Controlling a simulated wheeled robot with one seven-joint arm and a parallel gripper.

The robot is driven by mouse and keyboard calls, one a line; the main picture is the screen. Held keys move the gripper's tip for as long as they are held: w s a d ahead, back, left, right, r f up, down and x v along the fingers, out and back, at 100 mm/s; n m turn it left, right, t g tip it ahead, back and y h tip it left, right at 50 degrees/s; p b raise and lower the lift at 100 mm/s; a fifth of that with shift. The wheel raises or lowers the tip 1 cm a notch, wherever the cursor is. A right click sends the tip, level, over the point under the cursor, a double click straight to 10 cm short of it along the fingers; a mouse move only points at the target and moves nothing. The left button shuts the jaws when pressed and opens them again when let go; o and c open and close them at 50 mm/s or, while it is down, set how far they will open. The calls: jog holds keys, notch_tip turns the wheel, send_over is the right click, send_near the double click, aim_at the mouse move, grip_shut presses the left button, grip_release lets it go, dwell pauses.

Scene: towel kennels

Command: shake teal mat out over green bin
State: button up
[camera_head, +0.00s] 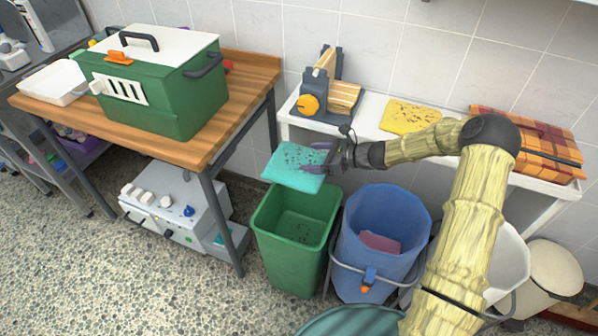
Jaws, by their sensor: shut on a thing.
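The teal mat (289,169) is held out roughly flat above the green bin (270,240), with dark specks on its upper face. My gripper (325,160) is shut on the mat's right part, coming in from the right. The mat hangs over the bin's back rim area, apart from the bin. The green bin stands open on the floor, and some dark specks show inside it.
A blue bucket (352,222) holding a pinkish thing stands right of the bin. A wooden table (243,85) with a green carrier (165,100) is at left. Behind, a white shelf (372,133) bears a yellow speckled mat (410,116) and a plaid orange cloth (530,140).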

jog(key=shift+r, duration=0.7)
jog(key=shift+f, duration=0.15)
notch_tip(320, 180, down, 7)
jog(key=b, duration=0.3)
jog(key=shift+b, duration=0.4)
notch_tip(320, 180, up, 7)
jog(key=p, duration=0.6)
